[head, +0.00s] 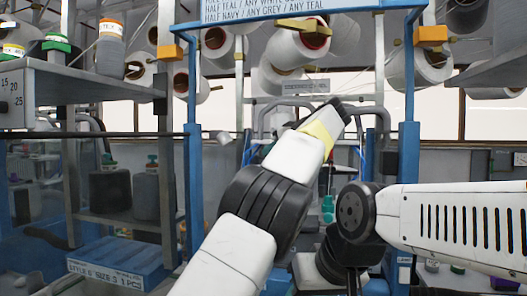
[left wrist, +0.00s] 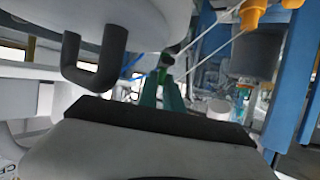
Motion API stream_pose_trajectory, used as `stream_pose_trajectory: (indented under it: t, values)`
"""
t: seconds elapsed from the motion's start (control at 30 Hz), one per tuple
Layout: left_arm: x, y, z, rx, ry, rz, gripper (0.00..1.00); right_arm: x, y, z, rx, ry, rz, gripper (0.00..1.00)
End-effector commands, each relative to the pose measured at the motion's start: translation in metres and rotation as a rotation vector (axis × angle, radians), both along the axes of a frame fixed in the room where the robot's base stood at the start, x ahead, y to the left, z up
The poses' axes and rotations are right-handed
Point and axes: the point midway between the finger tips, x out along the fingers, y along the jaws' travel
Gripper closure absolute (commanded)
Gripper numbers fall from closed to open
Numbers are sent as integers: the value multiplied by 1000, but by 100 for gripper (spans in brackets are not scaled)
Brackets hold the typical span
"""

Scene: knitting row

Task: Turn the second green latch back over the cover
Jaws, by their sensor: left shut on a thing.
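My left gripper (head: 341,109) shows at the upper middle of the head view, at the end of my white arm past a yellow band. Its fingertips are not clear there. In the left wrist view its dark edge crosses the lower half. Small teal-green shapes (left wrist: 172,95) stand close together just beyond that edge. My left gripper is shut on a green piece, seemingly a latch, but the contact is small and blurred. I cannot make out the cover or tell the latches apart. My right gripper is not in view; only part of that arm shows.
A blue frame (head: 409,150) with hanging yarn cones (head: 289,55) surrounds the work spot. A dark bent handle (left wrist: 95,62) is close on the left in the left wrist view. A blue post (left wrist: 286,95) stands on the right. A metal shelf (head: 75,85) juts in at left.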

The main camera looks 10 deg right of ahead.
Motion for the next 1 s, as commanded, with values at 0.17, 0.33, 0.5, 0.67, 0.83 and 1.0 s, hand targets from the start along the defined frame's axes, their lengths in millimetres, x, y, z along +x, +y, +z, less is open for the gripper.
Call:
stream_pose_trajectory:
  t: [0.17,0.33,0.5,0.67,0.83,1.0]
  values:
    - [0,-1,-2,-1,5,0,68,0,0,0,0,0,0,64]
    - [0,0,-1,0,3,1,68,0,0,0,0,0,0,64]
    - [-2,-1,0,0,2,0,68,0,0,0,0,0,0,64]
    - [-16,-11,7,-1,1,-3,68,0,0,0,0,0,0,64]
    - [-40,-25,18,-1,1,-3,68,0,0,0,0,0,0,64]
    - [-57,-34,26,-1,2,-1,68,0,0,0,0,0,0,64]
